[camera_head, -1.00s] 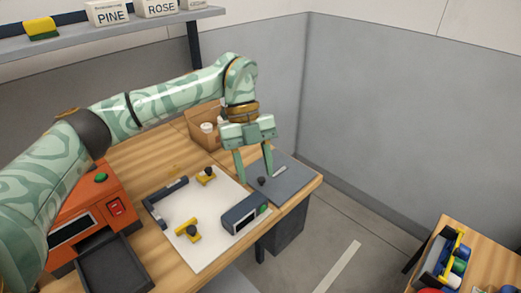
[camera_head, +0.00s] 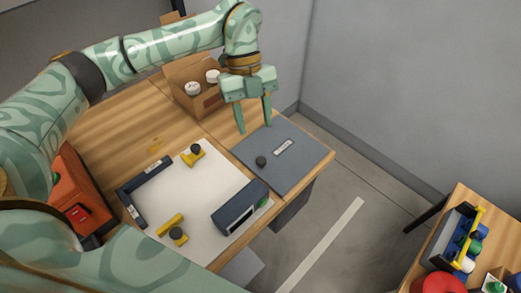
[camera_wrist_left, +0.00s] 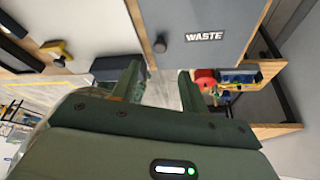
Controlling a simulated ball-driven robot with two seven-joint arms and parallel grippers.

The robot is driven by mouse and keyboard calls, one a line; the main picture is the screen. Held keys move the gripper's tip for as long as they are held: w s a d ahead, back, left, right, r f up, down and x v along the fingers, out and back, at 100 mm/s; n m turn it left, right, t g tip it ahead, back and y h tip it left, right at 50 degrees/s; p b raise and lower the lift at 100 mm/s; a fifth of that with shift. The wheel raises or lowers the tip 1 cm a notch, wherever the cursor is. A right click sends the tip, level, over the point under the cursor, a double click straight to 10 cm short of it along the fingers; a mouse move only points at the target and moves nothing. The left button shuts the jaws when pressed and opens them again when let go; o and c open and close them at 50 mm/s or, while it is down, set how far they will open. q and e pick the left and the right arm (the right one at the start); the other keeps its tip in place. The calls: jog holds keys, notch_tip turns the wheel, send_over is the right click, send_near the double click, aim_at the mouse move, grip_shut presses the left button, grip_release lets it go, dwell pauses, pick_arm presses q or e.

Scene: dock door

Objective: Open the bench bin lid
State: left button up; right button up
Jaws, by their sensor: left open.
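The bench bin lid (camera_head: 292,170) is a flat grey panel set into the right end of the wooden bench, lying shut. It has a dark round knob (camera_head: 261,161) near its front left and a white label reading WASTE (camera_wrist_left: 205,36) in the left wrist view. My left gripper (camera_head: 254,127) points down over the far left part of the lid, with its two green fingers apart and nothing between them. In the left wrist view the knob (camera_wrist_left: 160,45) shows beyond the open fingers (camera_wrist_left: 158,84), apart from them. My right gripper does not show.
A cardboard box (camera_head: 196,98) with white-topped items stands behind the lid. A white mat (camera_head: 190,203) with yellow clamps and a dark blue device (camera_head: 239,206) lies to the left. A second bench (camera_head: 440,262) stands at the right, across open floor.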

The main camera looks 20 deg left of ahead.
aim_at(262, 160)
pick_arm(q)
jog(key=b+x, duration=0.1)
jog(key=x, duration=0.8)
grip_shut()
jog(key=shift+r, duration=0.15)
